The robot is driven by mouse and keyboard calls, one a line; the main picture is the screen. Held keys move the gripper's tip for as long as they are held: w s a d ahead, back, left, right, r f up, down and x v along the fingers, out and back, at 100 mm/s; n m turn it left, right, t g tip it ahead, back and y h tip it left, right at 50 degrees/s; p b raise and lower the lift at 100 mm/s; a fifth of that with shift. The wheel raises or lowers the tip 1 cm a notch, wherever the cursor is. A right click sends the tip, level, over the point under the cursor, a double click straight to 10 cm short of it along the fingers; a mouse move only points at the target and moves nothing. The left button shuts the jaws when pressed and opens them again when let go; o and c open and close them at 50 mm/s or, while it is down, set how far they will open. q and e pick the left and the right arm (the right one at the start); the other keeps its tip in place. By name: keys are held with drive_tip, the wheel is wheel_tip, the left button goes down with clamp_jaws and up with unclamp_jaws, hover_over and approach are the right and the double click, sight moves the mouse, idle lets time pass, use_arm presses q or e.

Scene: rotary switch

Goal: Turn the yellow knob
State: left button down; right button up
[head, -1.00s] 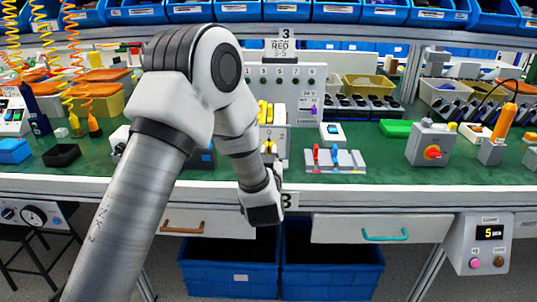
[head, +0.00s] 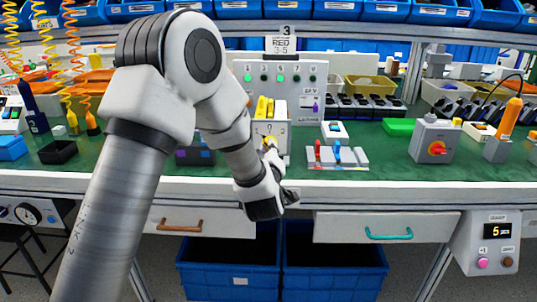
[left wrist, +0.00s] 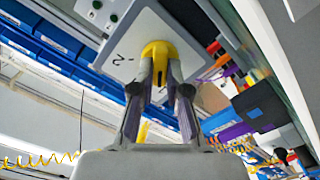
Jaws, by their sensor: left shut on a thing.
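The yellow knob (left wrist: 157,50) sits on the front face of a white box (left wrist: 148,28) marked 2 in the left wrist view. My left gripper (left wrist: 161,72) is shut on the knob, with one finger on each side of it. In the head view the left gripper (head: 268,146) reaches up to the front of the white box (head: 281,133), and my wrist partly covers the knob. How far the knob is turned is hard to tell. My right gripper is not in view.
A panel with numbered green lamps (head: 310,85) stands behind the box. A base with red and blue levers (head: 345,162) and a grey box with a red knob (head: 437,148) stand to the right. Drawers and blue bins (head: 335,280) are below the table edge.

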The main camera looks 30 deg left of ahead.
use_arm(q)
drive_tip(key=shift+n, duration=0.5)
drive_tip(key=shift+b, duration=0.3)
drive_tip(key=c, duration=1.2)
unclamp_jaws()
drive_tip(key=shift+o, duration=0.2)
drive_tip(key=shift+s, duration=0.1)
drive_tip(key=v, duration=1.2)
drive_tip(key=shift+a, duration=0.1)
